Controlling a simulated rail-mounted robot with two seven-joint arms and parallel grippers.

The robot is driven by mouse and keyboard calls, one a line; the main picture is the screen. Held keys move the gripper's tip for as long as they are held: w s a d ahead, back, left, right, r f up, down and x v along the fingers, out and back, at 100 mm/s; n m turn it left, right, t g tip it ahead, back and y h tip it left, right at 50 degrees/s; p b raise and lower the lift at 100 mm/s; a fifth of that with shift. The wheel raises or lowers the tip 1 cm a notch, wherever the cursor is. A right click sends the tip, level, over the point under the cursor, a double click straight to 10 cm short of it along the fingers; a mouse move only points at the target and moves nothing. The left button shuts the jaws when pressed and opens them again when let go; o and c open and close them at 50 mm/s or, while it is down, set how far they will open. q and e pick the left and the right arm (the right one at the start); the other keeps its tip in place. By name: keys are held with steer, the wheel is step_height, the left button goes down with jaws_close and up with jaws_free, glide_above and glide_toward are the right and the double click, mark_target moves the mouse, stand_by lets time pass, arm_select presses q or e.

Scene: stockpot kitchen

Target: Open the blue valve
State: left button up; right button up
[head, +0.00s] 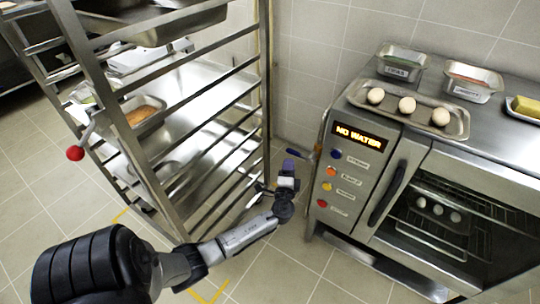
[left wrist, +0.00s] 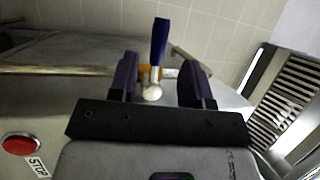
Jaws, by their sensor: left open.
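The blue valve handle (left wrist: 160,40) stands upright in the left wrist view, with a metal stem and a pale round end below it. My left gripper (left wrist: 162,82) is open, one dark finger on each side of the valve's stem in the wrist picture. I cannot tell whether either finger touches it. My right gripper is in neither view.
The steel oven (head: 420,180) stands right, its display (head: 361,135) reading "NO WATER". A metal rack (head: 262,60) stands left, close to my left arm. A red button (left wrist: 19,144) shows in the wrist view.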

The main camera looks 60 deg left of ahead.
arm_select(q)
steer(key=w+d+p+v, duration=0.1)
steer(key=v, duration=0.6)
steer(key=s+d+r+n+g+h+p, duration=0.2)
steer(key=s+d+r+p, duration=0.1)
steer(key=r+p, duration=0.6)
steer(key=s+d+r+n+g+h+p, duration=0.1)
steer(key=s+d+r+p, duration=0.3)
steer(key=r+p, duration=0.5)
steer(key=s+d+r+n+g+h+p, duration=0.2)
steer(key=r+p, duration=0.8)
steer(key=p, duration=0.5)
steer(key=shift+s+d+n+g+h, duration=0.35)
steer(key=shift+s+d+h, duration=0.4)
steer(key=shift+s, duration=0.45)
steer(key=shift+a, duration=0.1)
